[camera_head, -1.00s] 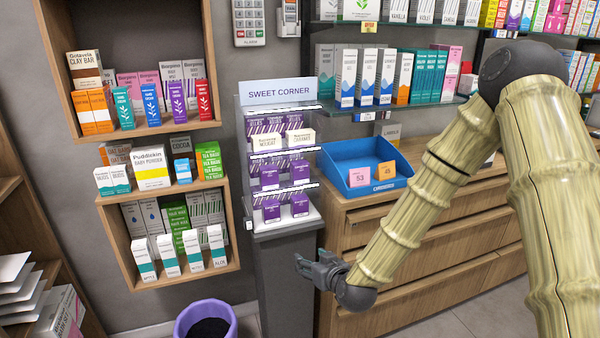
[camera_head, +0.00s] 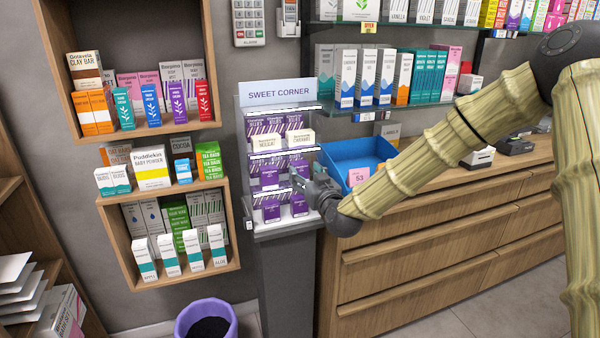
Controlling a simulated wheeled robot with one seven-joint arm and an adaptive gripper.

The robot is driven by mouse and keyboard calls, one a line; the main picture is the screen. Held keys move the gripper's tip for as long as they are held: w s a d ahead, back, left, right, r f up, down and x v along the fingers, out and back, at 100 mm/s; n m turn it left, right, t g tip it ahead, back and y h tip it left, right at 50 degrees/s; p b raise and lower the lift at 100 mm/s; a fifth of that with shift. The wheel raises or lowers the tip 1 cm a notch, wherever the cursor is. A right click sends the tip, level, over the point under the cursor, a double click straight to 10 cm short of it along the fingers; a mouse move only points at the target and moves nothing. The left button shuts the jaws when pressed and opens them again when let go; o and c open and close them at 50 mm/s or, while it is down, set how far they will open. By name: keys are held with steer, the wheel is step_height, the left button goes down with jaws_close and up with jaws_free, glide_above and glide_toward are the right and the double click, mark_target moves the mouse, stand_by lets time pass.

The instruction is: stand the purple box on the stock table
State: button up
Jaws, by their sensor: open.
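Several small purple boxes stand in the tiered sweet corner rack (camera_head: 279,90), among them one on the middle tier (camera_head: 269,178) and one on the lowest tier (camera_head: 271,212). I cannot tell which one is meant. Another purple box (camera_head: 178,102) stands on the upper left wall shelf. My gripper (camera_head: 298,178) is open and empty at the rack's right front, its fingers pointing left toward the middle tier. It covers the boxes on that side in part, and I cannot tell whether it touches one. I cannot make out a stock table in view.
A blue bin (camera_head: 350,151) with a pink price card (camera_head: 358,178) stands on the wooden counter (camera_head: 430,185), close behind my arm. Wooden shelves (camera_head: 130,204) with boxes hang left of the rack. A purple waste bin (camera_head: 205,320) stands on the floor below.

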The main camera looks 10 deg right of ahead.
mark_target(302, 168)
steer(key=shift+w+a+r+p, duration=0.1)
steer(key=shift+w+a+p, duration=0.15)
steer(key=shift+w, duration=1.1)
steer(key=shift+w+a+p, duration=0.2)
steer(key=shift+w, duration=1.15)
steer(key=shift+c, duration=0.5)
steer(key=c, duration=0.7)
